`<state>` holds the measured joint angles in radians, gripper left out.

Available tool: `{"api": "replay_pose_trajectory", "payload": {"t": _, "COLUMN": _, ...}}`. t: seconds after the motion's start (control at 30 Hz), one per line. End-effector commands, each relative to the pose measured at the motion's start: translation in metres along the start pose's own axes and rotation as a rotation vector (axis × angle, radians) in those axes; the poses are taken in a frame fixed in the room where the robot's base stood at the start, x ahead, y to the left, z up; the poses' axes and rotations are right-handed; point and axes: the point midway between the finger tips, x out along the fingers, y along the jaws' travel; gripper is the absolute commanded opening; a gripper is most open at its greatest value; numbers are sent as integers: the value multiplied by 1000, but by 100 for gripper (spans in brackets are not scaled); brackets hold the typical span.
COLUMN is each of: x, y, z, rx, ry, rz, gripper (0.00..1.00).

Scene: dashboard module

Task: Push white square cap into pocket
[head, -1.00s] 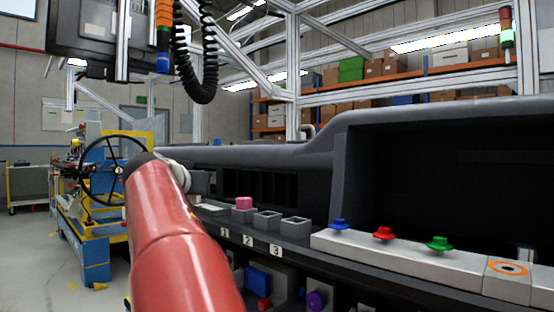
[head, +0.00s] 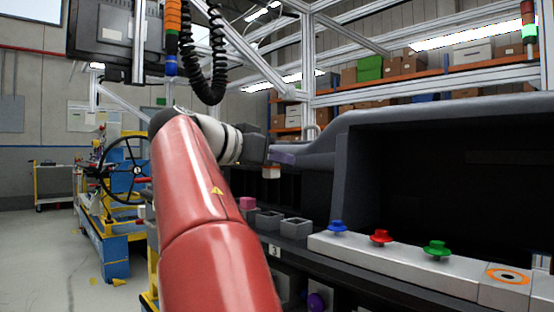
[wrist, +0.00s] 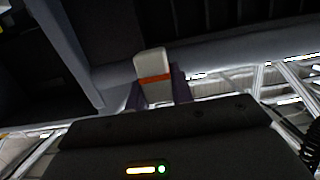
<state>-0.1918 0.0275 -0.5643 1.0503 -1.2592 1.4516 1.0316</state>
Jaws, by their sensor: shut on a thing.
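My gripper (head: 281,159) is shut on the white square cap (head: 271,173), which has an orange band. In the wrist view the cap (wrist: 152,64) stands between the two purple fingers, with its white end sticking out past them. In the head view the cap is in the air, above and behind the row of grey square pockets. The middle pocket (head: 269,221) and the right pocket (head: 296,229) look empty. A pink block (head: 247,203) sits at the left pocket, whose body is partly hidden by my arm.
A light grey panel with a blue knob (head: 337,226), a red knob (head: 381,237) and a green knob (head: 436,248) lies right of the pockets. The dark dashboard (head: 420,128) rises behind. A label with a 3 (head: 274,251) is on the front edge. A black coiled cable (head: 216,60) hangs above.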

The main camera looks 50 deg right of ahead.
Motion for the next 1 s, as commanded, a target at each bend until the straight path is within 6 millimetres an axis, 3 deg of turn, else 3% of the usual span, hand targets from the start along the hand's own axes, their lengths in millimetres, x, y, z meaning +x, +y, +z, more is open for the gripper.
{"api": "replay_pose_trajectory", "payload": {"t": 0.17, "x": -3, "y": 0, "z": 5, "rx": 0, "ry": 2, "rz": -1, "gripper": 2}}
{"api": "replay_pose_trajectory", "payload": {"t": 0.7, "x": 7, "y": 0, "z": 52, "rx": 1, "ry": 2, "rz": -3, "gripper": 2}}
{"api": "replay_pose_trajectory", "payload": {"t": 1.0, "x": 8, "y": 0, "z": 57, "rx": 1, "ry": 2, "rz": -3, "gripper": 2}}
